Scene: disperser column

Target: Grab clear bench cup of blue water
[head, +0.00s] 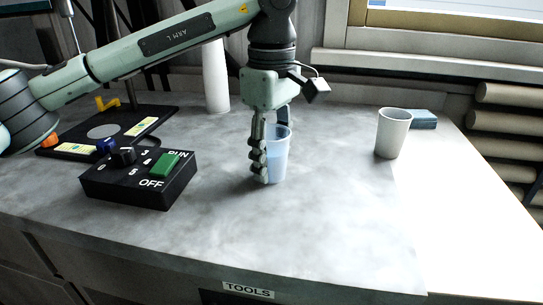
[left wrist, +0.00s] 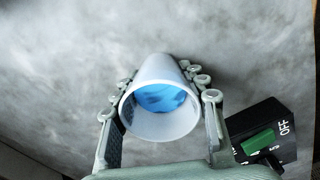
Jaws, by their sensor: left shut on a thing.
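The clear cup of blue water (head: 279,155) stands upright on the grey bench, near the middle of the head view. In the left wrist view I look into the cup (left wrist: 161,118) and see blue liquid inside. My left gripper (head: 270,150) reaches down from above, with one finger on each side of the cup. It is shut on the cup; its fingers also show at both sides of the cup in the left wrist view (left wrist: 160,95). The cup's base looks to be at the bench surface. My right gripper is not in view.
A black control box (head: 138,180) with a dial and green switch stands left of the cup. Behind it is a black stand base (head: 105,133). A white cup (head: 393,134) and a blue stack (head: 423,119) stand right. The bench front is clear.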

